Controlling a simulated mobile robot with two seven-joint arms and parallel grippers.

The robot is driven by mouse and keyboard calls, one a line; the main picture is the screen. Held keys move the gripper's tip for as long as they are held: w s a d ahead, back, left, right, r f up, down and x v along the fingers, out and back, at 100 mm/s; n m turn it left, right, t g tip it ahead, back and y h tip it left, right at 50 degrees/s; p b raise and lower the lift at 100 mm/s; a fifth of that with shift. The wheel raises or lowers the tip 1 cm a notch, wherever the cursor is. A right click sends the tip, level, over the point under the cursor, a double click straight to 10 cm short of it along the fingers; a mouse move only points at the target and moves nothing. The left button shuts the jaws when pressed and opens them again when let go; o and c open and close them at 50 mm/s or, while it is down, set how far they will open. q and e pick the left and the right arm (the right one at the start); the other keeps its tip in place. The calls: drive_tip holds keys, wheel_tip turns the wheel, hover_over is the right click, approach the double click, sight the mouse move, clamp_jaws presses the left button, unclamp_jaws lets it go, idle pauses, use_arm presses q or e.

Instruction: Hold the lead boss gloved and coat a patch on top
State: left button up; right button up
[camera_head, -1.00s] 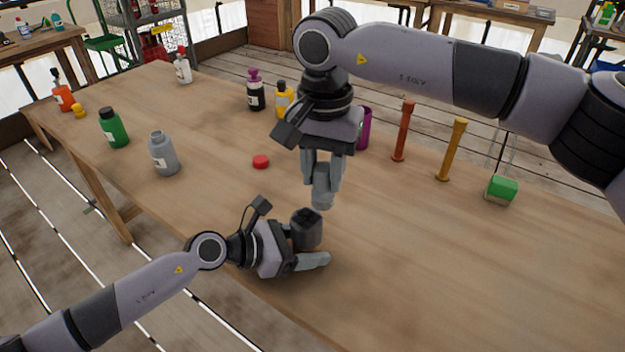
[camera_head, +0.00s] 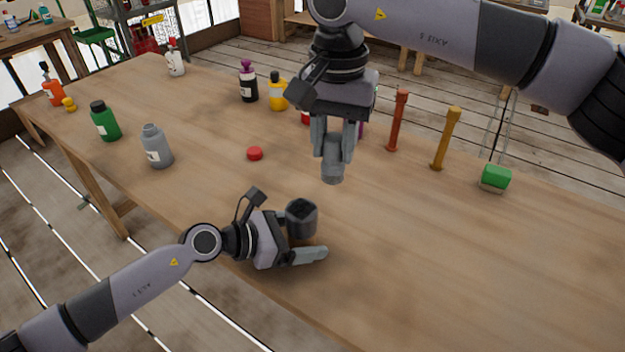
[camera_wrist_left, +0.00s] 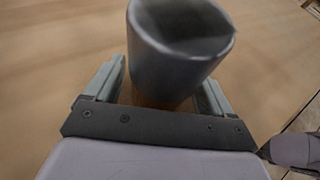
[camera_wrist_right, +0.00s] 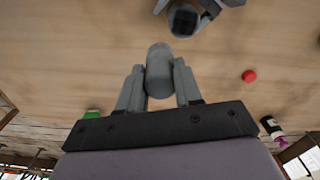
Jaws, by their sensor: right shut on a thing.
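The lead boss (camera_head: 301,222) is a dark grey, round block near the table's front edge, with a darker patch on its top face. It also shows in the left wrist view (camera_wrist_left: 170,75), between the two fingers of my left gripper (camera_wrist_left: 160,90), with narrow gaps at its sides. My right gripper (camera_head: 334,148) points down, shut on a grey cylinder (camera_head: 332,172). The cylinder (camera_wrist_right: 159,72) hangs behind and above the boss, apart from it.
A red cap (camera_head: 255,153) lies left of my right gripper. A grey bottle (camera_head: 157,147), a green bottle (camera_head: 105,121) and several others stand at left and back. A red post (camera_head: 397,121), an ochre post (camera_head: 445,139) and a green block (camera_head: 496,178) stand at right. The front right is clear.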

use_arm(q)
drive_tip(key=shift+o, duration=0.3)
drive_tip(key=v, duration=1.2)
